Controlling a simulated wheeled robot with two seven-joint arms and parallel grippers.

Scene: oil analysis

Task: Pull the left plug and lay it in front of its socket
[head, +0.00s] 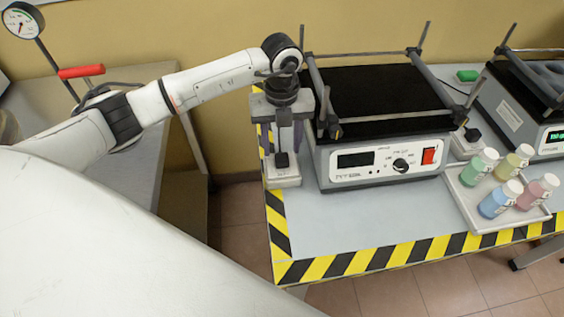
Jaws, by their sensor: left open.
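The left plug (281,160) is a small black plug, upright in its pale socket block (285,181) at the left end of the table, beside the shaker. My left gripper (284,135) comes from above and points down over this plug. Its jaws are open, with the fingers around or just above the plug's top; I cannot tell whether they touch it. The gripper body hides the back of the socket. A second black plug (472,135) sits in another socket block right of the shaker. My right gripper is out of view.
The shaker (350,176) with black top and red switch stands just right of the left socket. A tray (480,221) of capped bottles is further right. The table strip (340,222) before the shaker is clear, ending at a striped edge. A second device (515,118) stands far right.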

